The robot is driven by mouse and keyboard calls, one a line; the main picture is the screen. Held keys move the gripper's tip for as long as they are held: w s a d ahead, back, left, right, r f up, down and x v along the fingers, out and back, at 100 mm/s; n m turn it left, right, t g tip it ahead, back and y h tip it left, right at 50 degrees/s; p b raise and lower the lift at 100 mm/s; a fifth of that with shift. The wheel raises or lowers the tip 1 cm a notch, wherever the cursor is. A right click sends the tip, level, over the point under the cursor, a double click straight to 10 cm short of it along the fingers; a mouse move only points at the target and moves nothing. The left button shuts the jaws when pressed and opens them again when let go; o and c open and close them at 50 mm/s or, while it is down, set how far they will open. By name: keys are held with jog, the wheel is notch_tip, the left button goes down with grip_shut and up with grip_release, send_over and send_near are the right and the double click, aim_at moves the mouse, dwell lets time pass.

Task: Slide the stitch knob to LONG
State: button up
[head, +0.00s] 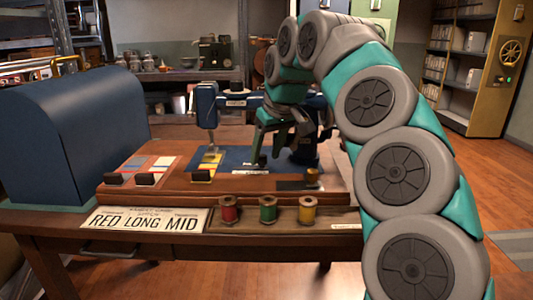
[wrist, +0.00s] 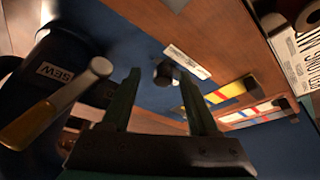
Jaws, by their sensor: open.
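My gripper (head: 268,150) is open and points down above the blue plate of the sewing machine board. In the wrist view its green fingers (wrist: 160,76) appear on either side of a dark round knob (wrist: 163,73), with no clear contact. That knob (head: 262,160) also shows just below the fingers in the head view, by a white label strip (wrist: 187,62). Three dark slider blocks stand on the board: left (head: 115,180), middle (head: 146,180) and right (head: 202,176). Their labels are too small to read, so I cannot tell which is the stitch knob. A card (head: 146,220) reads RED LONG MID.
Red (head: 228,209), green (head: 268,208) and yellow (head: 308,209) spools stand along the front edge. The sewing machine (head: 208,105) stands behind. A wooden-handled lever (wrist: 30,122) marked SEW is close left in the wrist view. A blue cover (head: 85,135) fills the table's left.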

jog(key=v, duration=0.7)
jog(key=shift+r+p, duration=0.2)
jog(key=shift+p, duration=0.15)
jog(key=shift+s+d, duration=0.1)
jog(key=shift+s, duration=0.05)
